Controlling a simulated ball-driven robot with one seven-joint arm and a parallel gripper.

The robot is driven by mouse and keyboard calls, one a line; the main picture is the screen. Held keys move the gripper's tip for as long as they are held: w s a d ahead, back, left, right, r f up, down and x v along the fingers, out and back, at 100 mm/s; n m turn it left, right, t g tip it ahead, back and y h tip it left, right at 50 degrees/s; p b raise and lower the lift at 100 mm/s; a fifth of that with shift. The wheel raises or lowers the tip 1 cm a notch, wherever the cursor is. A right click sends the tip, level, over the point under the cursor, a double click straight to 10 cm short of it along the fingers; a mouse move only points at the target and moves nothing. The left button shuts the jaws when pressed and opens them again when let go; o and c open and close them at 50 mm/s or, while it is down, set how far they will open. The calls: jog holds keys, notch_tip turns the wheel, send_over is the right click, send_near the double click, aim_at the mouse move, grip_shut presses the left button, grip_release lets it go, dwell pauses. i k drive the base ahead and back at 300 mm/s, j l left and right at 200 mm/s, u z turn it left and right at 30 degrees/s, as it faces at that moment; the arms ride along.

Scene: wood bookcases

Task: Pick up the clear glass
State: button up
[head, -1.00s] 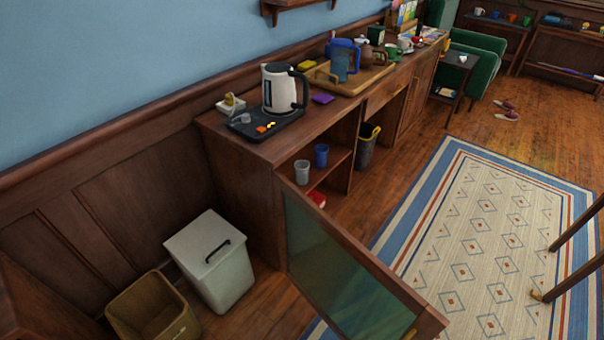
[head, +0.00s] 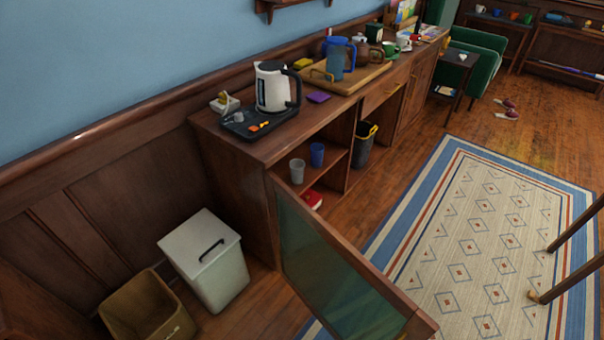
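A pale grey cup (head: 297,171) stands upright on the inner shelf of the open cabinet, left of a blue cup (head: 317,155). I cannot tell whether the pale cup is clear glass. A small clear-looking item (head: 233,117) lies at the left end of the black tray (head: 262,131) on the cabinet top; its shape is too small to make out. My gripper is not in view.
The cabinet's glazed door (head: 338,270) stands open into the room. A white kettle (head: 271,88) is on the black tray. A lidded white bin (head: 208,262) and an open brown bin (head: 148,308) stand left of the cabinet. The patterned rug (head: 470,240) is mostly clear.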

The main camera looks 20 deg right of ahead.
aim_at(297, 166)
jog(key=i+l, duration=0.1)
jog(key=l, duration=0.3)
jog(key=i+l, duration=0.15)
jog(key=l, duration=0.3)
jog(key=i+l, duration=0.1)
jog(key=l, duration=0.3)
jog(key=i+l, duration=0.15)
jog(key=l, duration=0.3)
jog(key=i+l, duration=0.1)
jog(key=l, duration=0.3)
jog(key=i+l, duration=0.2)
jog(key=i, duration=0.3)
jog(key=i+l+u, duration=0.1)
jog(key=i, duration=0.35)
jog(key=i+l, duration=0.3)
jog(key=i, duration=0.15)
jog(key=i+j, duration=0.15)
jog(key=i, duration=0.25)
jog(key=i+j, duration=0.15)
jog(key=i, duration=0.3)
